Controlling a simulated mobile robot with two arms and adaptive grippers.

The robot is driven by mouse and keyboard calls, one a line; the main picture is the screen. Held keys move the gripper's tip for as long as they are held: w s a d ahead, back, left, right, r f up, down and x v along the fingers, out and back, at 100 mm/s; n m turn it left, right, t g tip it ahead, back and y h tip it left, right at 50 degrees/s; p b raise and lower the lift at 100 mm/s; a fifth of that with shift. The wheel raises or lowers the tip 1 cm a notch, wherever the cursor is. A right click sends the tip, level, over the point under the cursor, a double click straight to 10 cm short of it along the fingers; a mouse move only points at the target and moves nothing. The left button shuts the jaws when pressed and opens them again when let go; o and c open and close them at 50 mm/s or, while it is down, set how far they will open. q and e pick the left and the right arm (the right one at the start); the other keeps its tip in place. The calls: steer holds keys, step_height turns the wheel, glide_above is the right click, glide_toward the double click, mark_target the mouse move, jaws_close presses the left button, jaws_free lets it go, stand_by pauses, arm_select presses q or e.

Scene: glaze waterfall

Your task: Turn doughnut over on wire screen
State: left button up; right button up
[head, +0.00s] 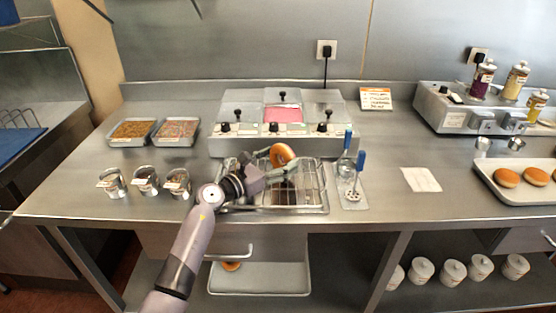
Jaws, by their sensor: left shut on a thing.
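A golden-brown doughnut (283,155) stands up on edge over the back part of the wire screen (312,192), its hole and pale side partly showing. My left gripper (272,172) reaches in from the front left and is shut on the doughnut. The gripper hides part of the screen and the doughnut's lower edge. I cannot tell whether the doughnut touches the wires. My right gripper is not in view.
Behind the screen stands a glaze warmer (270,137) with pink glaze in its middle well. Tools (354,180) lie to the right, metal cups (146,181) to the left. A tray of doughnuts (508,187) is at far right. A lower tray (262,279) holds another doughnut (231,266).

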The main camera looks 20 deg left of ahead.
arm_select(q)
steer(key=shift+f, duration=0.15)
steer(key=o, duration=1.2)
steer(key=shift+o, duration=0.4)
steer(key=shift+p+v, duration=0.3)
steer(key=shift+v, duration=1)
steer(key=shift+p+v, duration=0.3)
steer(key=shift+v, duration=2.2)
